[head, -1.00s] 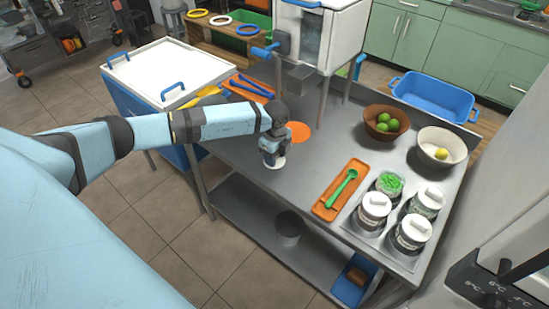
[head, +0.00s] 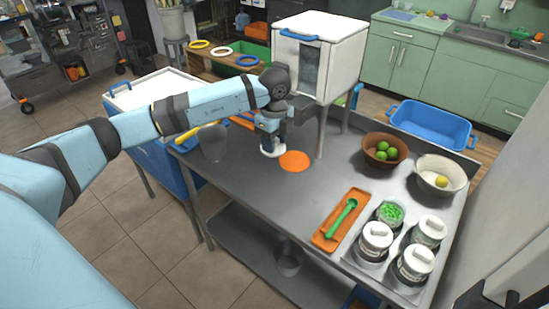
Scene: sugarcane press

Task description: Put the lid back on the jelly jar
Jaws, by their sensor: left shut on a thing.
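My left gripper (head: 271,137) points down and is shut on a white lid (head: 272,152). It holds the lid over the left part of the metal table, just left of the orange disc (head: 294,161). The fingers are small, and I cannot tell the lid's exact height above the table. The open jelly jar (head: 390,213), with green contents showing at its mouth, stands at the right front among several jars with white lids (head: 376,235). The lid is well apart from it, to its left and farther back. My right gripper is not in view.
An orange tray (head: 331,238) with a green spoon (head: 344,214) lies left of the jars. A brown bowl of green fruit (head: 370,157) and a white bowl (head: 433,187) stand behind them. A clear cup (head: 213,145) stands at the table's left. A white cabinet (head: 309,62) rises behind the gripper.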

